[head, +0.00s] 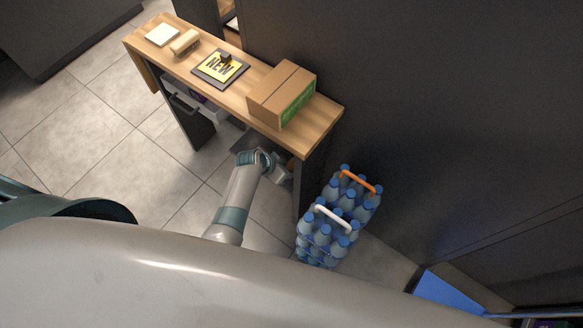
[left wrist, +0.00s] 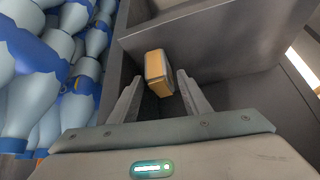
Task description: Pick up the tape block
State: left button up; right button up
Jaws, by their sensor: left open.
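In the left wrist view, a small orange-tan block with a paler side (left wrist: 155,66), which looks like the tape block, sits in a grey recess. My left gripper (left wrist: 159,78) is open, with one finger on each side of the block's near end. The block is at and just beyond the fingertips; I cannot tell whether they touch it. In the head view, my left gripper (head: 286,173) is beside and below the counter's near end, and its fingertips are partly hidden. That block is not visible there. My right gripper is not in view.
The wooden counter (head: 226,97) holds a cardboard box (head: 272,92), a yellow NEW sign (head: 221,67), a tan block-like object (head: 185,42) and a white pad (head: 162,35). Bottle packs (head: 338,218) stand right of my gripper and show close in the wrist view (left wrist: 35,85). Floor at left is clear.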

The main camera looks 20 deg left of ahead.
pick_arm(q)
jog(key=shift+w+d+f, duration=0.2)
jog(key=shift+w+f, duration=0.1)
jog(key=shift+f, duration=0.15)
jog(key=shift+w+d+f, duration=0.1)
jog(key=shift+w+f, duration=0.1)
jog(key=shift+f, duration=0.3)
jog(key=shift+w+f, duration=0.1)
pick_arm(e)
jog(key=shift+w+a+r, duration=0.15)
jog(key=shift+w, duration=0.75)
pick_arm(q)
jog(key=shift+c, duration=0.5)
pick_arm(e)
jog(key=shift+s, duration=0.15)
pick_arm(q)
jog(key=c, duration=0.8)
